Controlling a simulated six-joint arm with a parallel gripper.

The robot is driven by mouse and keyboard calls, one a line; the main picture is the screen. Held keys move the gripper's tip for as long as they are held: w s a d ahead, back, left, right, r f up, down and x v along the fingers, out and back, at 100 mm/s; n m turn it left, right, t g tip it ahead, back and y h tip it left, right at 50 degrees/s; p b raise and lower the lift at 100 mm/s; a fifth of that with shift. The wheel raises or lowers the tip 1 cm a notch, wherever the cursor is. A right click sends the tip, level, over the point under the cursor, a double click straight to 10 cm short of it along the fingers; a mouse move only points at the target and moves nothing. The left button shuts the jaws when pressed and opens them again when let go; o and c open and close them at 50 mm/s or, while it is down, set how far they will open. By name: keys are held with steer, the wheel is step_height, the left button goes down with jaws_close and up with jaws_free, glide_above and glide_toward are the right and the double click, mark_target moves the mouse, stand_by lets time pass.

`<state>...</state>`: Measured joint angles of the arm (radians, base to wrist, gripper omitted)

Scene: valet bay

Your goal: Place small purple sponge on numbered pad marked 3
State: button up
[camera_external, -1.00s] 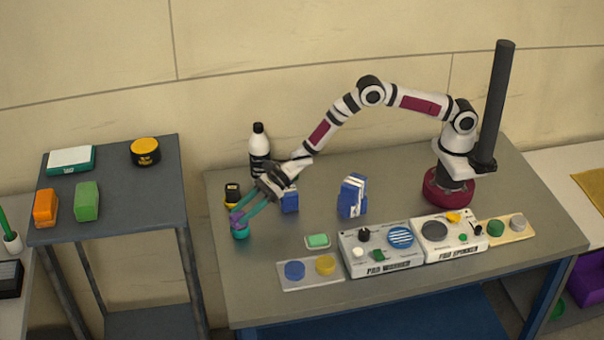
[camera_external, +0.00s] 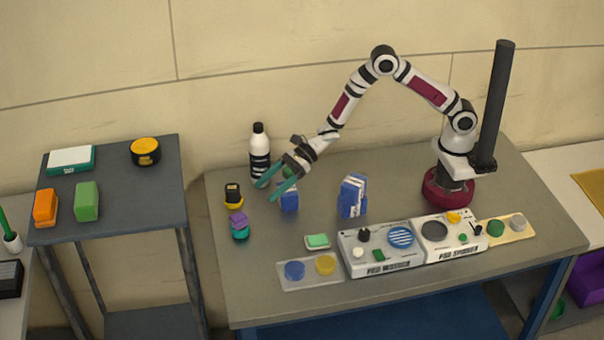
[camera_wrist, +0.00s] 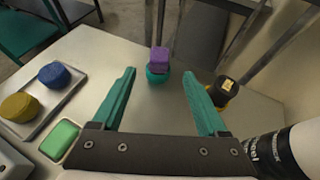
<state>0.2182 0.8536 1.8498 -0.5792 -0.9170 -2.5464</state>
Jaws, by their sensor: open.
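The small purple sponge (camera_external: 238,219) rests on top of a round teal object (camera_external: 240,234) at the left of the grey bench. In the wrist view the sponge (camera_wrist: 159,56) sits on the teal object (camera_wrist: 157,76), ahead of and between the fingertips in the picture. My gripper (camera_external: 271,190) is open and empty, raised above and to the right of the sponge, apart from it. Its teal fingers also show in the wrist view (camera_wrist: 159,73). I cannot read a number on any pad, so I cannot tell which is marked 3.
A black-and-yellow item (camera_external: 233,195) stands just behind the sponge; a dark bottle (camera_external: 259,150) stands farther back. Blue boxes (camera_external: 352,197) stand to the right. A tray (camera_external: 308,283) with blue and yellow discs and a green bar (camera_external: 318,241) lie in front. Pad machines (camera_external: 381,250) line the front right.

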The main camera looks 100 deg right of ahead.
steer(key=s+d+r+m+g+h, duration=0.3)
steer(key=s+r+m, duration=0.2)
steer(key=s+m, duration=0.5)
steer(key=s+d+r+m+g+h, duration=0.25)
steer(key=s+r+m+h, duration=0.35)
steer(key=m, duration=0.9)
steer(key=s+a+m+g+y, duration=0.3)
steer(key=s+a+m, duration=0.2)
steer(key=s+m, duration=0.5)
steer(key=s+a+r+m+g+y, duration=0.1)
steer(key=s+a+m+g+y, duration=0.1)
steer(key=s+m, duration=0.9)
steer(key=s+a+g, duration=0.1)
steer(key=s+a, duration=0.1)
steer(key=s, duration=0.5)
steer(key=shift+a+y, duration=0.35)
steer(key=shift+y, duration=0.05)
